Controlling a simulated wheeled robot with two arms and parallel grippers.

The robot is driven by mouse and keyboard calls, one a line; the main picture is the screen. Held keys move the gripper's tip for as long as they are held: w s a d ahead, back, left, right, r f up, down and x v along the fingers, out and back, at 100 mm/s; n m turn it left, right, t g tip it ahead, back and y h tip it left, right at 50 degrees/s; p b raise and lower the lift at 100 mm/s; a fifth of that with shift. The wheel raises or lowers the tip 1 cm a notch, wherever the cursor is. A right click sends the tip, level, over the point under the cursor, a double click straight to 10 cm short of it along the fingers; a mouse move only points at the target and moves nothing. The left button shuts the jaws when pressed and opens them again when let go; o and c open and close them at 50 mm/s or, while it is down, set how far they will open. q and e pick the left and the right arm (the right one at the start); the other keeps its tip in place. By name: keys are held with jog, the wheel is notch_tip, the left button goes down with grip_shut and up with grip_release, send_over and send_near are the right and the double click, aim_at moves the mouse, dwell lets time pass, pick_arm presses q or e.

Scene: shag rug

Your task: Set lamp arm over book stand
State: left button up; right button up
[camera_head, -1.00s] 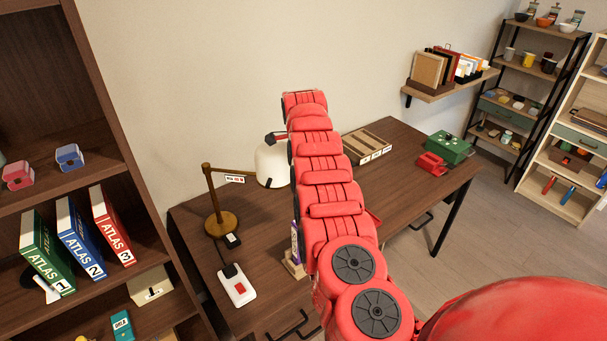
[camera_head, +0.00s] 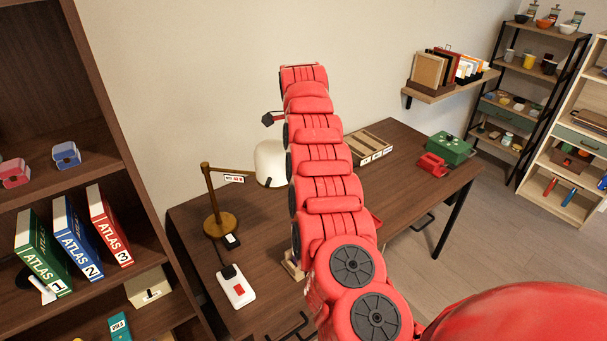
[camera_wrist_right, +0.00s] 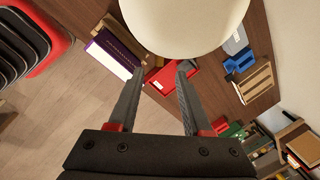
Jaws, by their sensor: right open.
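The desk lamp has a round brass base (camera_head: 220,224), a brass arm (camera_head: 226,176) with a small label, and a white shade (camera_head: 268,164). My red right arm partly hides the shade. The shade (camera_wrist_right: 185,20) fills the top of the right wrist view, just beyond my open, empty fingers. My right gripper (camera_wrist_right: 161,70) shows a small dark part (camera_head: 269,120) above the shade in the head view. The book stand (camera_head: 292,266) is mostly hidden behind my arm; in the wrist view a purple book (camera_wrist_right: 113,55) lies by its wood (camera_wrist_right: 124,40). My left gripper is out of view.
A white switch box (camera_head: 237,288) sits at the desk's (camera_head: 195,215) near left. A wooden tray (camera_head: 370,147), a red item (camera_head: 432,164) and a green box (camera_head: 449,148) stand further right. A bookcase (camera_head: 110,150) rises at the left.

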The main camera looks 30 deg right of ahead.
notch_tip(320, 180, up, 12)
jog(key=s+a+p, duration=0.1)
jog(key=s+p, duration=0.1)
jog(key=shift+a+f, duration=0.2)
jog(key=shift+f, duration=0.05)
